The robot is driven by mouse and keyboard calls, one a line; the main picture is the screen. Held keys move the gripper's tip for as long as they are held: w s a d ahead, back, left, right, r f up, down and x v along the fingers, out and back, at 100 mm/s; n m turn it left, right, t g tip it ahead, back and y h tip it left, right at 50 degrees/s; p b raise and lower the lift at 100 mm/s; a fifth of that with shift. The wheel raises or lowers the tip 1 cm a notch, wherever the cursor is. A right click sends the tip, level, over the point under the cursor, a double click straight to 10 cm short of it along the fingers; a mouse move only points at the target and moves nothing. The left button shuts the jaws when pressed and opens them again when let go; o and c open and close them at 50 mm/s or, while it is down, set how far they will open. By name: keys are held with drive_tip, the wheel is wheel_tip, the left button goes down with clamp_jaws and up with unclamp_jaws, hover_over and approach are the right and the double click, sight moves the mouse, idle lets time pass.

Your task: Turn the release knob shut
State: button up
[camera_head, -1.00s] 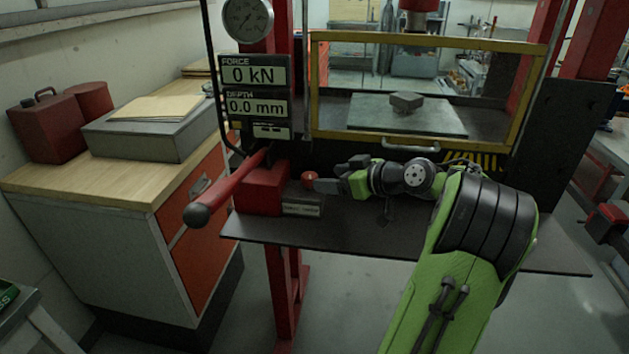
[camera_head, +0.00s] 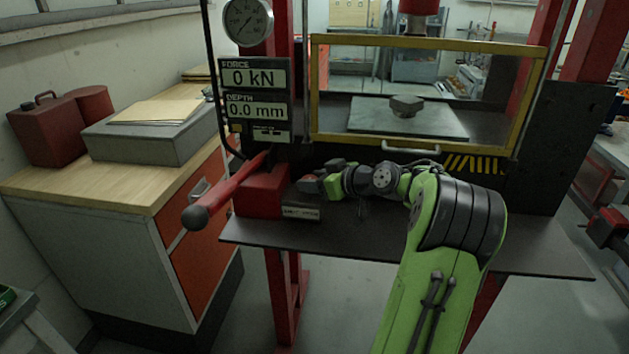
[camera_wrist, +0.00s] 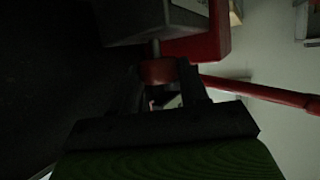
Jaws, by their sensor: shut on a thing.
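The release knob is a small round red knob on a short stem. In the wrist view the knob (camera_wrist: 158,71) sits between the fingertips of my gripper (camera_wrist: 160,80), and its stem runs into a grey block. My gripper is shut on the knob. In the head view my gripper (camera_head: 312,184) is at the right side of the red pump block (camera_head: 262,192), above a small label plate (camera_head: 301,212). The knob is mostly hidden there by my fingers.
A red lever (camera_head: 228,188) with a dark end sticks out left of the pump block. The yellow-framed guard (camera_head: 315,95) stands behind my arm. The panel (camera_head: 255,78) reads 0 kN and 0.0 mm. A dark shelf (camera_head: 345,240) lies below. A wooden-topped cabinet (camera_head: 85,185) stands left.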

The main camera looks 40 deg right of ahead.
drive_tip(key=b, duration=0.1)
drive_tip(key=m+h+b, duration=0.1)
drive_tip(key=shift+a+f+h+b, duration=0.2)
drive_tip(key=shift+f+h+b, duration=0.05)
drive_tip(key=shift+h+b, duration=0.1)
drive_tip(key=shift+r+m+h+b, duration=0.15)
drive_tip(key=shift+m+h+b, duration=0.55)
drive_tip(key=shift+m+h, duration=0.25)
drive_tip(key=shift+r, duration=0.1)
drive_tip(key=o, duration=1.1)
drive_tip(key=shift+c, duration=0.2)
drive_tip(key=p+v, duration=0.2)
drive_tip(key=v, duration=1.3)
drive_tip(key=shift+s+r, duration=0.15)
drive_tip(key=shift+s, duration=0.2)
